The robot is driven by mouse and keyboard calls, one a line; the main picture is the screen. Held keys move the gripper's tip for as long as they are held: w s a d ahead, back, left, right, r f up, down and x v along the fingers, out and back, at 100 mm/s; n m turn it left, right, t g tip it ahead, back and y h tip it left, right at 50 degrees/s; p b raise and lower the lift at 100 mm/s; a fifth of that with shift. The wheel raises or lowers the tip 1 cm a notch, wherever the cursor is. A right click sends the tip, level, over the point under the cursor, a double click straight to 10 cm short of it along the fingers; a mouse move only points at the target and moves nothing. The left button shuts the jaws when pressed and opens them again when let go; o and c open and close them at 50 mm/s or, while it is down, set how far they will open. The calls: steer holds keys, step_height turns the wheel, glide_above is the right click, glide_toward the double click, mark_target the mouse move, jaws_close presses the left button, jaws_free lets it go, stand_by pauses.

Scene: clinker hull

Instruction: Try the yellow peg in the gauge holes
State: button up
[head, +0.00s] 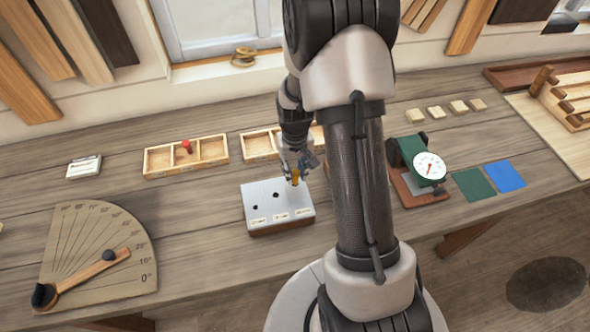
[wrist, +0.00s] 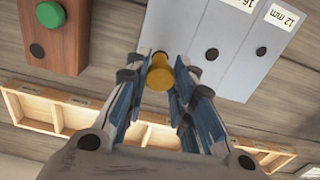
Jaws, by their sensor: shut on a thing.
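My gripper (head: 294,175) is shut on the yellow peg (wrist: 160,72), which points down at the gauge block. The gauge block (head: 262,190) is a pale metal plate on a wooden base, with labels along its front edge. Two dark holes show bare in it, and both also appear in the wrist view, the nearer to the peg at the middle (wrist: 212,54). The peg is at the block's right end in the head view, where the third hole is hidden. I cannot tell whether its tip is above the hole or in it.
A wooden tray (head: 158,172) holds a red peg (head: 186,146); another tray (head: 257,156) is partly behind my arm. A brown block with a green disc (wrist: 55,15) is near the gauge. A dial instrument (head: 408,152) stands right. An angle board (head: 75,240) lies left.

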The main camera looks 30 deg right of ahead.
steer(key=shift+f+b, duration=0.85)
steer(key=shift+f, duration=0.3)
steer(key=shift+r, duration=0.1)
stand_by(0.3)
steer(key=shift+r+p, duration=1.85)
steer(key=shift+r, duration=0.7)
